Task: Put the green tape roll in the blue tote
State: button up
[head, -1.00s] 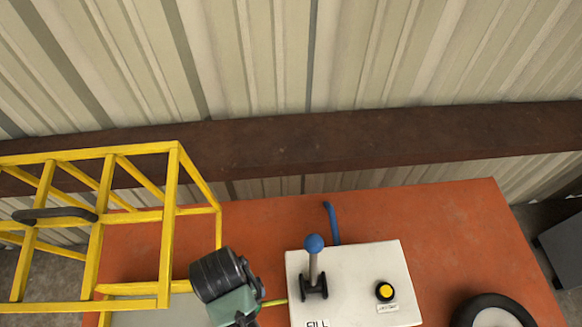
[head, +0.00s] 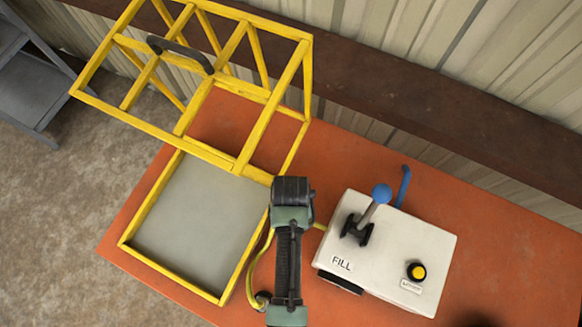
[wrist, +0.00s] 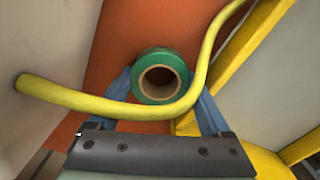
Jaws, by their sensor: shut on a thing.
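The green tape roll (wrist: 139,88) shows in the wrist view, its round hole facing me. My gripper (wrist: 163,82) has its blue fingers on either side of the roll and is shut on it. A yellow hose crosses close in front of the roll's lower edge. In the head view my arm stands over the orange table, and the fingers and the roll are hidden. The blue tote is in neither view.
A yellow-framed guard (head: 237,160) stands raised over a grey panel (head: 195,215), left of my arm. A white FILL box (head: 395,250) with a blue-knobbed lever stands to the right. The yellow hose (head: 252,275) loops beside my arm. The orange table (head: 475,270) has bare room at right.

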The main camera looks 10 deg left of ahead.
jog(key=shift+f, duration=0.15)
jog(key=o, duration=1.1)
